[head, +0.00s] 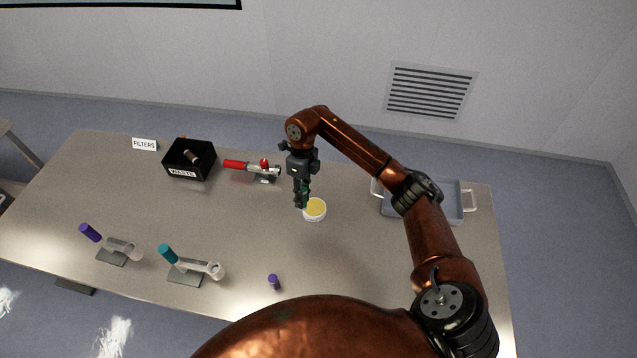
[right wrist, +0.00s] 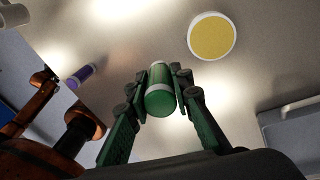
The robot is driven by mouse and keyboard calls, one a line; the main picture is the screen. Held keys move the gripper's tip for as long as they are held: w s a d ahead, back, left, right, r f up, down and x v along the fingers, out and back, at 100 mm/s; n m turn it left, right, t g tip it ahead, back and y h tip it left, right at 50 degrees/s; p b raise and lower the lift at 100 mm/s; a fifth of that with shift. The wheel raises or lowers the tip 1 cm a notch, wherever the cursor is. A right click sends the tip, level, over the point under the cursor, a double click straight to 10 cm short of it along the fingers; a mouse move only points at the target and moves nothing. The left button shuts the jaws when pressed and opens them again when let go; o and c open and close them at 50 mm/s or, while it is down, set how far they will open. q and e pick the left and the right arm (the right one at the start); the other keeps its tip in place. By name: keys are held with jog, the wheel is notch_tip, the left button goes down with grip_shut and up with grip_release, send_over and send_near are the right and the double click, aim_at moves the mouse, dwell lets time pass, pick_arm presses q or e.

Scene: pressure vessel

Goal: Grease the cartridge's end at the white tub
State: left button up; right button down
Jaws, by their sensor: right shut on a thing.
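The white tub (head: 315,214), round and open with yellow grease inside, stands on the table; it also shows in the right wrist view (right wrist: 211,36). My right gripper (head: 301,197) points down just left of the tub in the head view. It is shut on a green cartridge (right wrist: 160,97), a short cylinder with a pale band at its far end. In the right wrist view the cartridge is apart from the tub, below and left of it. In the head view the gripper mostly hides the cartridge. My left gripper is not in view.
A black waste box (head: 190,172) holds a brown cylinder. A red-handled device (head: 250,168) stands beside it. Two stands carry a purple (head: 90,232) and a teal cylinder (head: 168,253). A small purple cylinder (head: 273,281) is near the front edge. A grey tray (head: 455,203) is right.

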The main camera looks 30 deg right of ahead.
pick_arm(q)
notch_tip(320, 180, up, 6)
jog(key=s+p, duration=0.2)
jog(key=p, duration=0.3)
pick_arm(e)
jog(key=w+d+f+m+t+b, duration=0.1)
jog(key=d+f+m, duration=0.1)
jog(key=m, duration=0.4)
jog(key=d+f+m+t+y+b, duration=0.1)
jog(key=d+f+m+t, duration=0.1)
jog(key=m, duration=0.4)
jog(key=w+d+f+m+t+b, duration=0.1)
jog(key=d+f+m, duration=0.2)
jog(key=m, duration=0.3)
jog(key=shift+w+f+y, duration=0.15)
jog(key=shift+w+y, duration=0.2)
jog(key=shift+y, duration=0.05)
jog(key=shift+f+b, duration=0.7)
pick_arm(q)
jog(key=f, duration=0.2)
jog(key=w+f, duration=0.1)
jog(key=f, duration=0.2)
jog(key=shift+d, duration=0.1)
pick_arm(e)
jog(key=shift+f, duration=0.2)
pick_arm(q)
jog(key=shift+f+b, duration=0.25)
jog(key=shift+b, duration=0.15)
pick_arm(e)
jog(key=shift+f, duration=0.5)
